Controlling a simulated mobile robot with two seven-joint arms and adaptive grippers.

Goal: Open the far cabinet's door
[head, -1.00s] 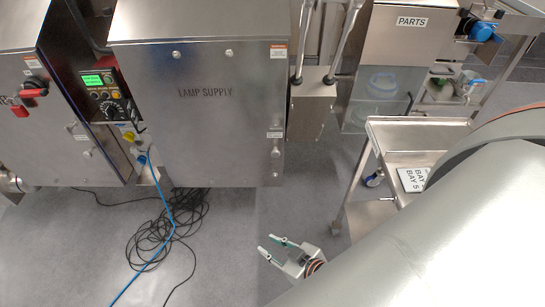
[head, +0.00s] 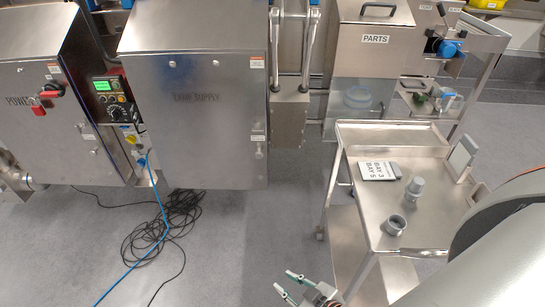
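Two grey metal cabinets stand side by side. The cabinet marked LAMP SUPPLY (head: 200,110) has its door shut, with a small latch (head: 259,153) low on the door's right edge. The cabinet marked POWER (head: 50,140) is at the left, also shut, with a red rotary switch (head: 50,91) on its front. I cannot tell for certain which one is called far. My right gripper (head: 284,281) is open and empty at the bottom edge, over the floor and well apart from both cabinets. My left gripper is out of view.
A steel trolley (head: 405,215) at the right carries a sign and grey cylindrical parts. A PARTS box (head: 375,45) stands behind it. Coiled black cables and a blue cable (head: 160,205) lie on the floor below the LAMP SUPPLY cabinet. Floor between cabinet and trolley is clear.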

